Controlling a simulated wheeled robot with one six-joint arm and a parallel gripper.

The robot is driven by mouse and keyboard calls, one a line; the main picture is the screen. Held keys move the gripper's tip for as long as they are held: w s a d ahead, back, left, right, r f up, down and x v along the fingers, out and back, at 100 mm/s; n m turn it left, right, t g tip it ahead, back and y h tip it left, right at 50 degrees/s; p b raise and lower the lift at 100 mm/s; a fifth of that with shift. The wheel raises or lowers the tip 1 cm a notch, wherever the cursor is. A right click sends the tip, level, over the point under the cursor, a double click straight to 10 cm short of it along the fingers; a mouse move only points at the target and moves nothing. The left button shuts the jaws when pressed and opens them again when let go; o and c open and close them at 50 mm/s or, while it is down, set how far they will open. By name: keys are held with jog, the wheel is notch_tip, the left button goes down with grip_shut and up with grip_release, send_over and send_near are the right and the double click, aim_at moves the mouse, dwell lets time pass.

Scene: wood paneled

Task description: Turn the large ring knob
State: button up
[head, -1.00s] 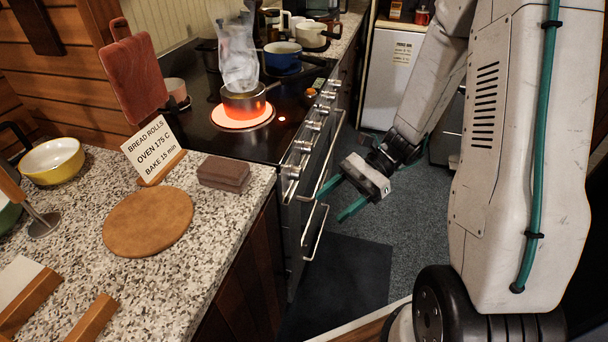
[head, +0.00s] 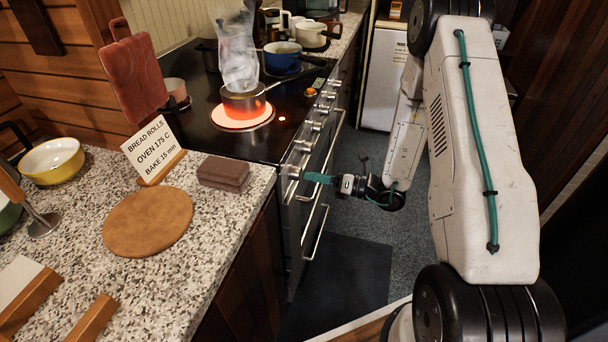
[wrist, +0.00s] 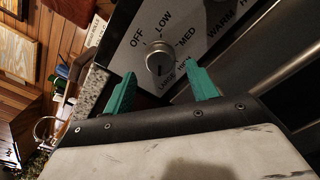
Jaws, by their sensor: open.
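The large ring knob (wrist: 159,60) is a round metallic knob on a steel panel marked OFF, LOW, MED and WARM. Small lettering under it seems to read LARGE RING. Its exact pointer setting is hard to make out. My gripper (wrist: 161,78) is open, with its teal fingers on either side below the knob and the knob showing between and just beyond the tips. I see no clear contact. In the head view my gripper (head: 312,178) is at the near end of the stove's knob row, pointing left at the panel.
A pot (head: 243,103) steams on a glowing red ring of the black hob. Oven door handles (head: 315,232) run below the knobs. The granite counter (head: 235,205) stands left of my gripper, with a recipe sign (head: 153,150) and a round board (head: 148,221). The floor to the right is open.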

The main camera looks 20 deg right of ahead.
aim_at(301, 174)
jog(key=shift+x, duration=1.95)
jog(key=c, duration=1)
jog(key=shift+n, duration=0.3)
jog(key=n, duration=0.4)
jog(key=shift+n, duration=0.3)
jog(key=n, duration=0.5)
jog(key=shift+n, duration=0.3)
